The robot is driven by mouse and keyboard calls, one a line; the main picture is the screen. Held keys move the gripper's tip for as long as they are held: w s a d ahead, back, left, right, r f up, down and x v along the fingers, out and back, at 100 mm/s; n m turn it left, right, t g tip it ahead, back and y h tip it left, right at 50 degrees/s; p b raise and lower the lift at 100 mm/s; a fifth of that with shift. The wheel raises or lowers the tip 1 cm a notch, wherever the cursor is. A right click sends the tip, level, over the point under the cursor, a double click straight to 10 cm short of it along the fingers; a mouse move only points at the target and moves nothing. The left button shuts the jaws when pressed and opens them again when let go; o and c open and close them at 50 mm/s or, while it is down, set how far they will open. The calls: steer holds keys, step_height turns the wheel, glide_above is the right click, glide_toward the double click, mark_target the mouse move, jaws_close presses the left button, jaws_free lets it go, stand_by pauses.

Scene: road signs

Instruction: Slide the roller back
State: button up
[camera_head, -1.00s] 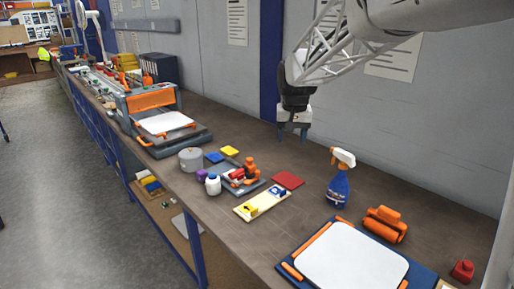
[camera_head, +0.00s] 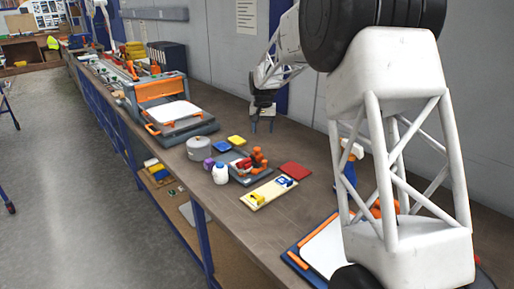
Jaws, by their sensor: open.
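An orange roller-like piece (camera_head: 378,209) lies on the bench at the right, mostly hidden behind my white lattice arm link. Beside it, a white board (camera_head: 322,250) with an orange bar (camera_head: 318,228) along its left edge lies on a blue base (camera_head: 291,258), partly covered by my arm. My gripper (camera_head: 262,125) hangs further back, near the wall. Its fingers point down, apart and empty, and it is well away from the roller-like piece.
A spray bottle (camera_head: 350,170) stands partly behind my arm. A red pad (camera_head: 295,170), a yellow board (camera_head: 268,193), a white bottle (camera_head: 220,173) and a grey pot (camera_head: 198,148) lie mid-bench. An orange-framed machine (camera_head: 160,88) stands further back.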

mark_target(257, 148)
steer(key=shift+w+a+f, duration=1.2)
steer(key=shift+w+f, duration=0.2)
steer(key=shift+w, duration=0.1)
steer(key=shift+f, duration=0.15)
steer(key=shift+f, duration=3.75)
